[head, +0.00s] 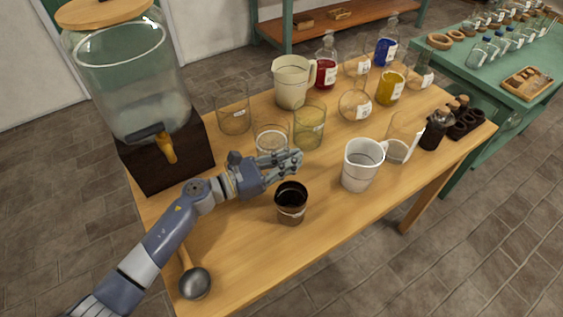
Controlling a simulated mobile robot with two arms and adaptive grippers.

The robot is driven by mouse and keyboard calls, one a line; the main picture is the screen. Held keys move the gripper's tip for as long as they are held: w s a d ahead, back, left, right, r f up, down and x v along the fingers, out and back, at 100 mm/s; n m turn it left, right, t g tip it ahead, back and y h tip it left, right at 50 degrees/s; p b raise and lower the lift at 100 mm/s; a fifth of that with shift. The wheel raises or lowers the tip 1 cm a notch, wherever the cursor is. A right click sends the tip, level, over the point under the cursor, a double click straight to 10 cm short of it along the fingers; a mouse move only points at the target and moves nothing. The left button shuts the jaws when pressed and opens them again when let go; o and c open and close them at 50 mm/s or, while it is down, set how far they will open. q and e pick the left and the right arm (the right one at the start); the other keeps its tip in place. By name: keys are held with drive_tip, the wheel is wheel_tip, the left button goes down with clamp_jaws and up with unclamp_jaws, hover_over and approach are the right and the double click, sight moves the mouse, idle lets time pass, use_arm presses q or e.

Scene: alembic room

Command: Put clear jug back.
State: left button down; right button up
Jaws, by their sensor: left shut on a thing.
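A clear grey-white jug (361,168) with a handle on its right stands upright on the wooden table (245,250), near the front edge. A cream-coloured jug (291,84) with a handle stands at the back of the table. My left gripper (299,162) is left of the clear jug and apart from it. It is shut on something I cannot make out. Its fingers are in front of a glass beaker (272,138), whose lower part they hide, and just behind a dark brown cup (291,206). My right gripper is not in view.
A big glass dispenser (130,85) with a tap is at left; a ladle (195,283) lies in front. Glass vessels, including a yellow-filled beaker (390,89) and red flask (326,73), crowd the back. A green table (490,70) stands beyond. The front middle is clear.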

use_arm(q)
drive_tip(key=shift+a+r, duration=0.25)
drive_tip(key=shift+a, duration=0.9)
drive_tip(key=shift+a+f+p, duration=0.1)
drive_tip(key=shift+f+p, duration=0.1)
drive_tip(key=shift+p, duration=0.1)
drive_tip(key=shift+f, duration=0.4)
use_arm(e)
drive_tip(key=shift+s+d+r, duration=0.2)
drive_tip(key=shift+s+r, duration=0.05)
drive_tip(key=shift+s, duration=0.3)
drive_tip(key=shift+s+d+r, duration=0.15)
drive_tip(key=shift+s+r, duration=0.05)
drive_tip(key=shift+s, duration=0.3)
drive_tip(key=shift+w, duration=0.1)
use_arm(q)
drive_tip(key=shift+f, duration=0.25)
drive_tip(key=c, duration=1.7)
unclamp_jaws()
drive_tip(key=shift+s, duration=0.1)
drive_tip(key=shift+o, duration=0.2)
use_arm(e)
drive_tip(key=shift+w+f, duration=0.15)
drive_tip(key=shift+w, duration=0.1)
